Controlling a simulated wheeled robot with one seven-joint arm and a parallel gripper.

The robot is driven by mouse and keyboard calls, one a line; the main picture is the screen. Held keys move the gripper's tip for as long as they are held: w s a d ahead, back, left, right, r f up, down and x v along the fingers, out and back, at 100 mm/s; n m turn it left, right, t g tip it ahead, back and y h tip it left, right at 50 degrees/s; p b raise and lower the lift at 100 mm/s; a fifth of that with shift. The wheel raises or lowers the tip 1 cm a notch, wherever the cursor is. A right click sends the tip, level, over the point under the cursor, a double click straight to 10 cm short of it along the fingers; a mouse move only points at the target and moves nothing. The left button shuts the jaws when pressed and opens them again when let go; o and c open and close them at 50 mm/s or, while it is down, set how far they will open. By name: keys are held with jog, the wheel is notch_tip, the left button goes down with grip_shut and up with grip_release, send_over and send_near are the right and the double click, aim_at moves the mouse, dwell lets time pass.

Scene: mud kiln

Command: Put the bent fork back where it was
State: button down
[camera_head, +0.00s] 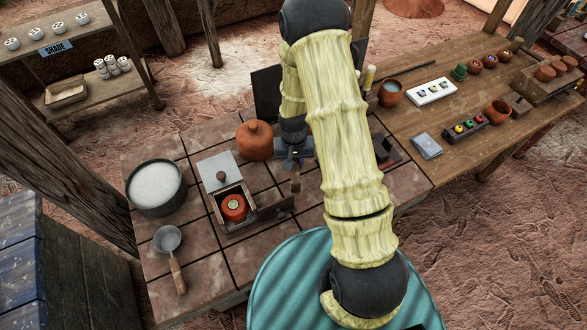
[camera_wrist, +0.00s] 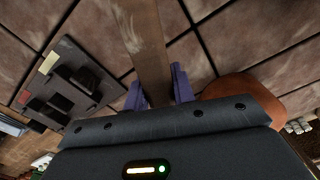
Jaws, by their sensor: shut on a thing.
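My gripper (camera_head: 295,164) hangs above the tiled worktop, between the orange-brown jar and my arm. In the wrist view its two purple fingers (camera_wrist: 158,90) are closed on a flat brown wooden piece (camera_wrist: 147,45). I take this to be the bent fork's handle; no tines or bend can be made out. Its lower part shows small below the fingers in the head view (camera_head: 296,184). A grey board with dark shapes (camera_wrist: 48,72) lies on the worktop left of the fingers in the wrist view; my arm partly hides it in the head view.
On the worktop stand the orange-brown jar (camera_head: 255,141), an open wooden box (camera_head: 228,191) with a red round thing, a dark pot (camera_head: 155,186) and a wooden-handled ladle (camera_head: 168,240). A wooden table (camera_head: 440,124) with bowls and small items adjoins at right. Tiles near the ladle are free.

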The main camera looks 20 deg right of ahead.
jog(key=shift+f+p, duration=0.4)
jog(key=shift+f, duration=1.65)
jog(key=shift+w+f, duration=0.1)
jog(key=c, duration=1.6)
grip_release()
jog(key=shift+a+f, duration=0.1)
jog(key=o, duration=0.4)
jog(key=shift+s, duration=0.2)
jog(key=shift+o, duration=0.2)
notch_tip(320, 180, up, 12)
jog(key=shift+r+b, duration=0.2)
jog(key=shift+b, duration=0.85)
